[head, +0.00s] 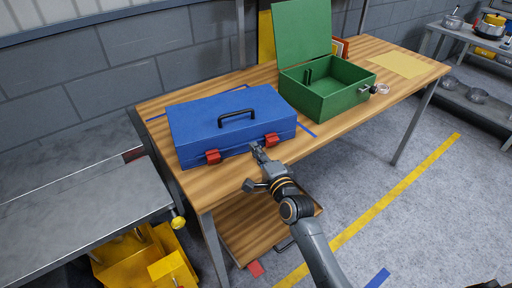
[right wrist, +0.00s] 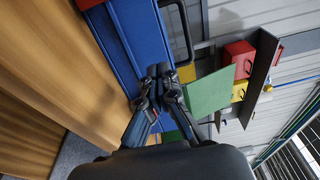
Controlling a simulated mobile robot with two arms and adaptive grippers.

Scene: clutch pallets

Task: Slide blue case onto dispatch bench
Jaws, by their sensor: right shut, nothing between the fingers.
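The blue case (head: 195,118) lies closed on the left part of a wooden-topped bench (head: 345,118), with a dark handle (head: 237,118) on top and two red latches (head: 213,156) on its front. My right gripper (head: 256,151) is at the case's front side, close by the right-hand latch. Its fingers are shut with nothing between them. I cannot tell whether they touch the case. In the right wrist view the fingertips (right wrist: 160,72) are together beside the blue case (right wrist: 135,30). My left gripper is out of view. Neither bench carries a readable dispatch label.
An open green box (head: 325,92) stands right of the case. Blue tape lines (head: 308,131) show beside the case. A grey metal bench (head: 75,205) stands at the left, its visible top clear. Yellow bins (head: 150,255) sit beneath it. A shelf with pots (head: 480,95) stands far right.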

